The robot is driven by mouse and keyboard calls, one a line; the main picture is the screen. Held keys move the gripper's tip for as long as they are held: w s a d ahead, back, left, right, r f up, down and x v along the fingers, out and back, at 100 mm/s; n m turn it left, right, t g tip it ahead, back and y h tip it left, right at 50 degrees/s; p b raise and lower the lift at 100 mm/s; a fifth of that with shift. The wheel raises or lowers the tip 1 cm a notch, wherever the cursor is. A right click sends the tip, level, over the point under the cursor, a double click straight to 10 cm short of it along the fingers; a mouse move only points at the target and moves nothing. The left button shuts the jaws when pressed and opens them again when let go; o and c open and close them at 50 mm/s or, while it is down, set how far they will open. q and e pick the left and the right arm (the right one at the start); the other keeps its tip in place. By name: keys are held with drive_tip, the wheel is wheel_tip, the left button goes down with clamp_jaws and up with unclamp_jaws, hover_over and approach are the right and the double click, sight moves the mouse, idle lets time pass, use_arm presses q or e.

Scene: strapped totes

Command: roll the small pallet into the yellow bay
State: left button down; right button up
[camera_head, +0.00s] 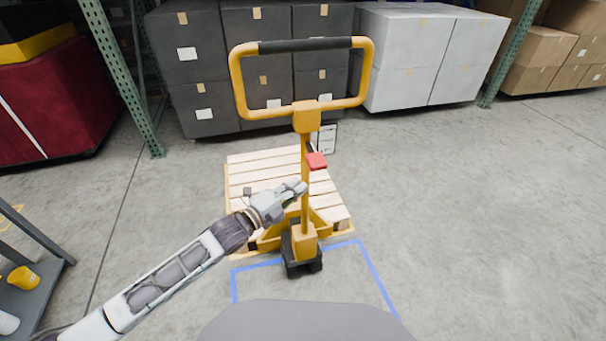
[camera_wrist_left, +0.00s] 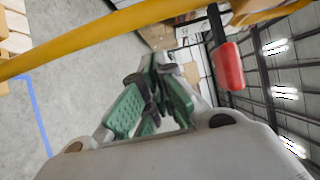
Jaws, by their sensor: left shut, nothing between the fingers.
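The small wooden pallet (camera_head: 262,167) lies on the floor ahead in the head view. A yellow pallet jack with a looped handle (camera_head: 368,72) and black grip stands at its near side, its base over the pallet's near edge. A red lever (camera_head: 316,161) sits on the jack's mast. My left gripper (camera_head: 304,187) is shut and empty, close beside the mast below the red lever; I cannot tell if it touches. In the left wrist view the gripper's green-padded fingers (camera_wrist_left: 153,95) are together, with the yellow mast (camera_wrist_left: 100,38) and red lever (camera_wrist_left: 228,66) beyond. My right gripper is not in view.
Blue floor lines (camera_head: 372,270) mark an area at the jack's near side. Dark boxes (camera_head: 240,112), white boxes (camera_head: 430,60) and green rack posts (camera_head: 128,85) stand behind the pallet. A grey shelf (camera_head: 35,285) is at lower left. The floor at right is clear.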

use_arm(q)
drive_tip(key=shift+w+d+b, duration=0.15)
drive_tip(key=shift+w+d, duration=0.15)
drive_tip(key=shift+w, duration=0.7)
drive_tip(key=shift+w+d+b, duration=0.2)
drive_tip(key=shift+w+d, duration=0.1)
drive_tip(key=shift+w, duration=0.75)
drive_tip(key=shift+w+d+b, duration=0.15)
drive_tip(key=shift+w+d, duration=0.15)
drive_tip(key=shift+w, duration=0.7)
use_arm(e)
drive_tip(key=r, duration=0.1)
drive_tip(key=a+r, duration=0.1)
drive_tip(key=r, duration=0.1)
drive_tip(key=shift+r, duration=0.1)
use_arm(q)
drive_tip(key=shift+w, duration=0.2)
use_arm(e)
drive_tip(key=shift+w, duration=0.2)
